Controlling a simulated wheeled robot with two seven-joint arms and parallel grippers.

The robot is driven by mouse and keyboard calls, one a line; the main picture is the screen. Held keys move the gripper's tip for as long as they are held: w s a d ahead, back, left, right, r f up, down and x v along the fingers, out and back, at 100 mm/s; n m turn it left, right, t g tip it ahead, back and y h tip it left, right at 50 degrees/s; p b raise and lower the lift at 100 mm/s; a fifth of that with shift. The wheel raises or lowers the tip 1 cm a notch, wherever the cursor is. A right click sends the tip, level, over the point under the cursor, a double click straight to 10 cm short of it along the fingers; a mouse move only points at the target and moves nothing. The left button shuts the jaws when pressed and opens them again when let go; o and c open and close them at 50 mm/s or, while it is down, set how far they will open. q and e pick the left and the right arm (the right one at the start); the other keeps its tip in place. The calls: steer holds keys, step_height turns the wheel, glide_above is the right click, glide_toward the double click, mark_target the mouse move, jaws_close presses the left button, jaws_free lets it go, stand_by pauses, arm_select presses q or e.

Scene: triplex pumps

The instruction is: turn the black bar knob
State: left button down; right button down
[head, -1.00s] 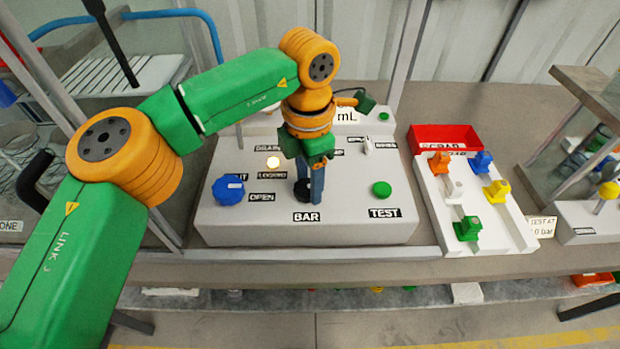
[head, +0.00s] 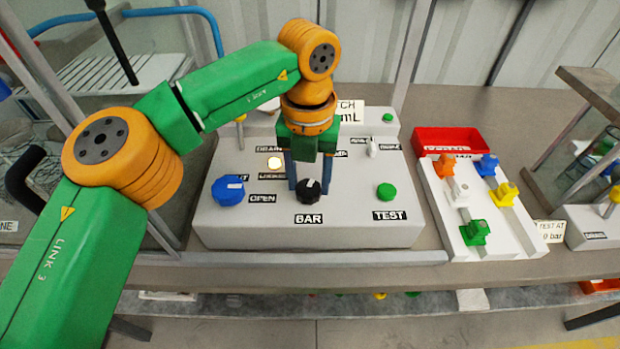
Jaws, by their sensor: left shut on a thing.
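The black bar knob (head: 309,194) is on the front of the grey panel box (head: 240,226), just above the label BAR. A white mark on the knob points up, slightly to the right. My left gripper (head: 309,183) comes down from above with one blue finger on each side of the knob. It is shut on the knob, and the far side of the knob is partly hidden by the gripper. My right gripper is not in view.
A blue knob (head: 229,190) sits left of the bar knob and a green TEST button (head: 386,191) right of it. A lit lamp (head: 274,163) and a small white switch (head: 373,148) are behind. A red tray (head: 447,139) and a rack of coloured pieces (head: 495,230) stand at right.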

mark_target(308, 186)
arm_select(q)
steer(key=shift+s+a+f+n+b, duration=0.1)
steer(key=shift+n+b, duration=0.15)
steer(key=shift+n, duration=0.85)
steer(key=shift+f+n+b, duration=0.1)
steer(key=shift+n+b, duration=0.15)
steer(key=shift+n, duration=0.85)
steer(key=shift+r, duration=0.1)
steer(key=shift+c, duration=1.3)
jaws_free()
steer(key=shift+r, duration=0.1)
steer(key=shift+r, duration=0.1)
step_height(308, 186, up, 7)
steer(key=shift+s+p, duration=0.1)
steer(key=shift+p, duration=0.85)
